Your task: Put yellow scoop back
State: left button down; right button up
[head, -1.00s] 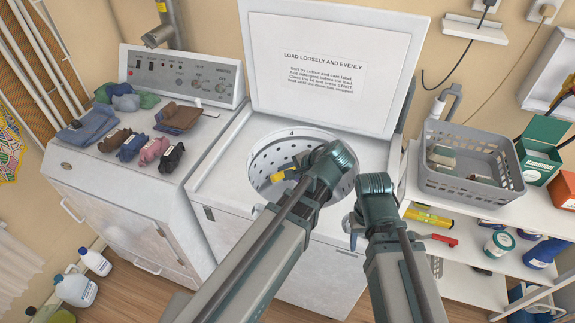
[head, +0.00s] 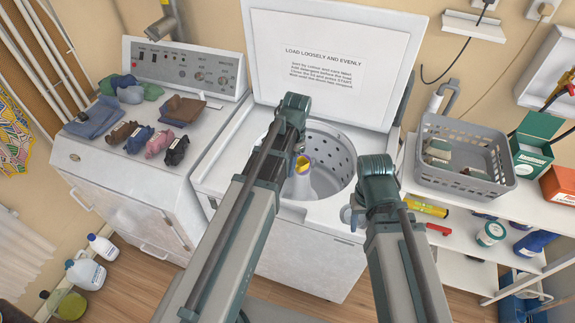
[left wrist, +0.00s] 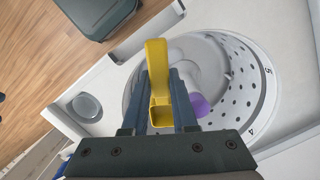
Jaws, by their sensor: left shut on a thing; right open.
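The yellow scoop (left wrist: 156,62) is between the fingers of my left gripper (left wrist: 158,90) in the left wrist view, with its open cup toward the camera. My left gripper is shut on it, over the washer's open drum (left wrist: 240,85). In the head view a small part of the scoop (head: 304,160) shows beside my left wrist; the left fingertips are mostly hidden. My right gripper (head: 351,214) is open and empty, low at the washer's front right; its fingers show only partly.
A purple thing (left wrist: 198,105) lies in the drum. The raised lid (head: 320,90) stands behind it. Folded clothes (head: 160,143) lie on the left machine. A grey basket (head: 463,175) and an open green box (head: 531,150) stand on the right shelf, with bottles and a yellow item (head: 427,208) below.

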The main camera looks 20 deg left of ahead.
pick_arm(q)
notch_tip(320, 180, down, 3)
jog(key=b, duration=0.3)
